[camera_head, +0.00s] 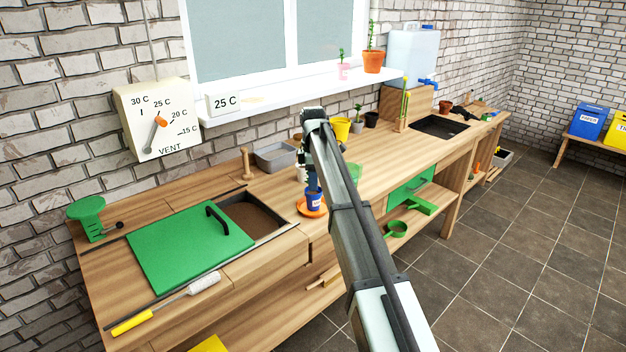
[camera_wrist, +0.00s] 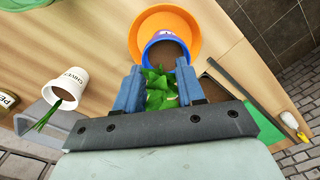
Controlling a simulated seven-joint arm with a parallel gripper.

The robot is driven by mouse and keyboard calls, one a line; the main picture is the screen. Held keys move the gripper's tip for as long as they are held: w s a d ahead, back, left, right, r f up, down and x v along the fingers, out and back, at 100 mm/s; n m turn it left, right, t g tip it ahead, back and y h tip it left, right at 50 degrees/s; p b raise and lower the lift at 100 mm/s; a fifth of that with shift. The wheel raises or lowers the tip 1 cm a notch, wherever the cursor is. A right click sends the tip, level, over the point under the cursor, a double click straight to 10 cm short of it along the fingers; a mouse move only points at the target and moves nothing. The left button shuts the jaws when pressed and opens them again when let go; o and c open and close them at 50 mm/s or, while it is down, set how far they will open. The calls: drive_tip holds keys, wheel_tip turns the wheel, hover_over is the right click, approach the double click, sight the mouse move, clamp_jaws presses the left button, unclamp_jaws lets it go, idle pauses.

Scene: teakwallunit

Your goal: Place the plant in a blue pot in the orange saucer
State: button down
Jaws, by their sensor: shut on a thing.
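The blue pot (camera_head: 315,203) holds a leafy green plant and has a white label on its side. In the wrist view, the blue pot's rim and brown soil (camera_wrist: 166,50) show beyond the green leaves (camera_wrist: 160,88). My gripper (camera_head: 313,186) is shut on the plant, with its blue fingers (camera_wrist: 159,80) on either side of the leaves. The orange saucer (camera_head: 302,208) is on the wooden bench under the pot. In the wrist view the saucer (camera_wrist: 190,27) surrounds the pot's far side. I cannot tell whether the pot touches it.
A white labelled pot (camera_wrist: 68,88) with green shoots stands near the grey tray (camera_head: 278,156). A green lid (camera_head: 185,250) with a black handle partly covers an opening in the bench at left. A yellow pot (camera_head: 341,129) stands behind my arm.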

drive_tip(key=c, duration=0.7)
unclamp_jaws()
drive_tip(key=shift+f, duration=0.1)
wheel_tip(320, 180, up, 12)
drive_tip(key=shift+r, duration=0.15)
